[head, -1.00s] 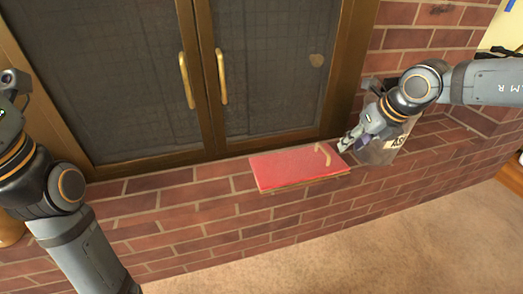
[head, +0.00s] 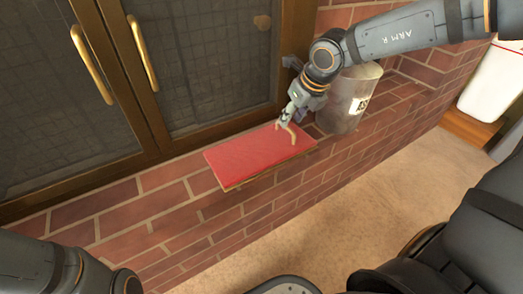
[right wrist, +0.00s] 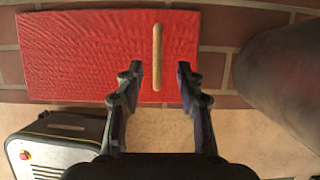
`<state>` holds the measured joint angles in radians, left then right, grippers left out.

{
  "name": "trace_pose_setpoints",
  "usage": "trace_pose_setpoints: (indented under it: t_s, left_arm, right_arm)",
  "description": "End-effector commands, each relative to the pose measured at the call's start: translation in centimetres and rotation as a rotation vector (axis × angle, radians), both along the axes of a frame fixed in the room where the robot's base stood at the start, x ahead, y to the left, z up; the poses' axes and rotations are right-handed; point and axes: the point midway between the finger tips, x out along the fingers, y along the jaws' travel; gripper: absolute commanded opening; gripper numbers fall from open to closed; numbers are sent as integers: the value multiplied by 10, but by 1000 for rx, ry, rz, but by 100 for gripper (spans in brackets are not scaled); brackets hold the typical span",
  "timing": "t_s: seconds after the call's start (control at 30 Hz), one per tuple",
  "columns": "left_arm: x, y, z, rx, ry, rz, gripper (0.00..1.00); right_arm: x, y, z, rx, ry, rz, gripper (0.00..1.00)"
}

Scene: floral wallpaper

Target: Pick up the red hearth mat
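The red hearth mat (head: 245,158) lies flat on the brick ledge in front of the fireplace doors. It is a red slab with a tan bar-like handle (head: 292,137) near its right end. The mat also fills the upper part of the right wrist view (right wrist: 80,55), with the handle (right wrist: 157,45) standing out on it. My right gripper (head: 286,120) is at the handle. In the right wrist view my right gripper (right wrist: 159,72) is open, its fingers spread to either side of the handle's line. Contact cannot be told. My left gripper is out of view.
A metal ash bucket (head: 350,103) stands on the ledge just right of the mat, close to my right gripper. Fireplace doors with brass handles (head: 142,54) rise behind. A white container (head: 492,85) is at the far right. Carpet (head: 330,220) lies below the ledge.

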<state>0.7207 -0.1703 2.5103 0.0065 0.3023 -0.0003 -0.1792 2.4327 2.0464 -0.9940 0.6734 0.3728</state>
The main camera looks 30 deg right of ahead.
Motion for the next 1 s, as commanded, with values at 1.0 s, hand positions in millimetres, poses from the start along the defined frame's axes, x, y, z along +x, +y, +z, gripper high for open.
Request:
trace_pose_setpoints:
  t_s: [1.0]
  left_arm:
    - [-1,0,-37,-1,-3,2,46]
  right_arm:
    - [20,5,-48,1,-1,0,0]
